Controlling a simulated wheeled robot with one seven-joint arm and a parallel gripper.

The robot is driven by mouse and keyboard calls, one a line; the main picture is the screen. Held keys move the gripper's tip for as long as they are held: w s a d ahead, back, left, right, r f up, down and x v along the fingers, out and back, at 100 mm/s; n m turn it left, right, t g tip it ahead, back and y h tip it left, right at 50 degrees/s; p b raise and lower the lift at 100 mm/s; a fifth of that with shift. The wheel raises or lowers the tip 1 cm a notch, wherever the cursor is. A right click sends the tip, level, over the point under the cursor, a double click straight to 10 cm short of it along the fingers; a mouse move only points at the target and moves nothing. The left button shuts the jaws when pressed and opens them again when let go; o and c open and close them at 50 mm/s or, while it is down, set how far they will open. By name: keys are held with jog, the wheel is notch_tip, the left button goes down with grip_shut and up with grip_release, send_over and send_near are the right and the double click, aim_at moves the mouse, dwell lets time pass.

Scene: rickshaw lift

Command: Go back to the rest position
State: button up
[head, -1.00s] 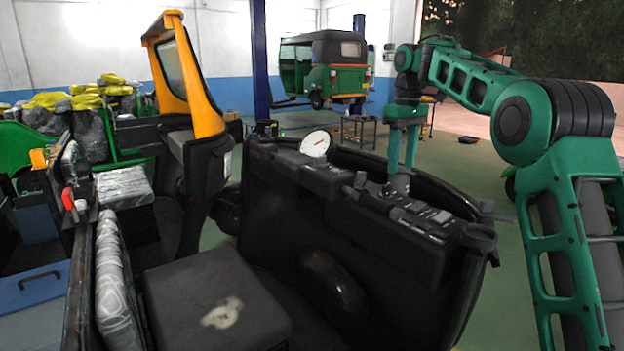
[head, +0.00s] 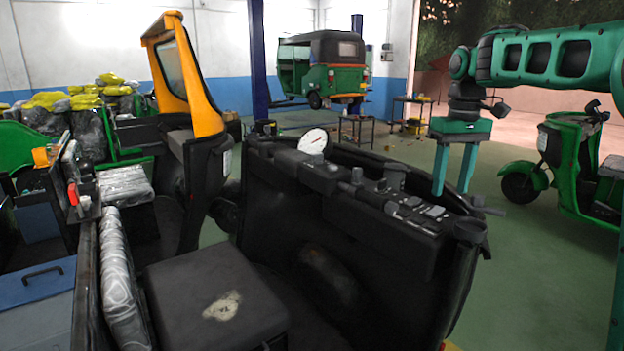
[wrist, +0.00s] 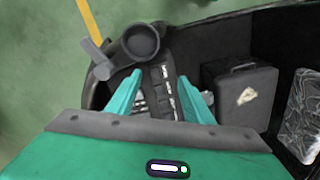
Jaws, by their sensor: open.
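My gripper (head: 452,192) is open and empty at the right in the head view. Its two green fingers point down above the right end of the black dashboard (head: 350,195). In the wrist view the fingers (wrist: 165,100) are spread apart, with the dashboard's strip of switches (wrist: 162,90) visible between and beyond them. I cannot tell from the head view exactly how far the fingertips are above the dashboard. My green arm reaches in from the right edge.
A round white gauge (head: 313,142) stands on the dashboard. A black seat box (head: 215,290) sits in front. A green scooter (head: 570,170) stands at the right. A green rickshaw (head: 325,70) is raised at the back. Open green floor lies between dashboard and scooter.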

jog(key=s+d+f+m, duration=0.3)
jog(key=s+f, duration=0.3)
jog(key=s, duration=0.6)
jog(key=s+d+f+m, duration=0.3)
jog(key=s+f, duration=0.3)
jog(key=s, duration=0.7)
jog(key=s+d+f+m, duration=0.3)
jog(key=s+f, duration=0.2)
jog(key=s, duration=0.7)
jog(key=shift+s+f, duration=0.2)
jog(key=shift+f, duration=0.2)
